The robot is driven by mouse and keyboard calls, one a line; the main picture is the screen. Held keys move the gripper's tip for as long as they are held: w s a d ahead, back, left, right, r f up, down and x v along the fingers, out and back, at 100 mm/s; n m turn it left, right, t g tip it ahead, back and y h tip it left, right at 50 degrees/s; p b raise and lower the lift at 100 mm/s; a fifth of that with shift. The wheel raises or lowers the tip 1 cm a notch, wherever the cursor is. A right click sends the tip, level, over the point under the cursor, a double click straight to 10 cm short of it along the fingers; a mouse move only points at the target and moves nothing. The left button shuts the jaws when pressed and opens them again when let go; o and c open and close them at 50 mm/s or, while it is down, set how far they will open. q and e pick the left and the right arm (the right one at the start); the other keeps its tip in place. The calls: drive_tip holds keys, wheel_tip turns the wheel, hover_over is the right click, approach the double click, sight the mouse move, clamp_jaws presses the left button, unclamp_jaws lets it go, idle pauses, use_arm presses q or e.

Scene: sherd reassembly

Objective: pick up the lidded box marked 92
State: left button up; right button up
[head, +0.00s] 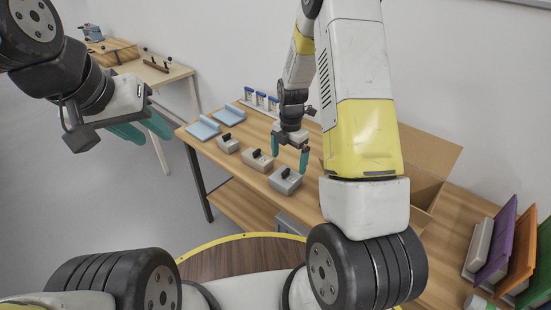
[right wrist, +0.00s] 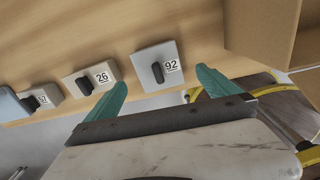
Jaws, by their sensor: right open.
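The lidded box marked 92 (right wrist: 155,60) is grey with a dark handle on its lid and a white number label. In the right wrist view it lies ahead, between the lines of my right gripper's fingers. In the head view it is the nearest box of the row (head: 285,183), on the wooden table. My right gripper (head: 290,158) is open and empty above the row, close to this box, its fingers pointing down; its fingers also show in the right wrist view (right wrist: 162,80). My left gripper (head: 150,132) hangs at the upper left, away from the table, fingers apart and empty.
The box marked 26 (right wrist: 92,80) stands beside it, and another similar box (right wrist: 40,98) lies further along. An open cardboard box (head: 425,165) stands to the right. Blue trays (head: 203,130) and small bottles (head: 262,99) sit at the far end. Coloured bins (head: 497,240) stand at the right.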

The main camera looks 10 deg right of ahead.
sight(285, 177)
drive_tip(key=shift+w+f+n, duration=0.2)
drive_tip(key=shift+f+n, duration=0.3)
drive_tip(key=shift+f, duration=0.5)
drive_tip(key=f, duration=0.7)
drive_tip(key=shift+s+a, duration=0.15)
drive_tip(key=shift+a, duration=0.2)
drive_tip(key=c, duration=1.4)
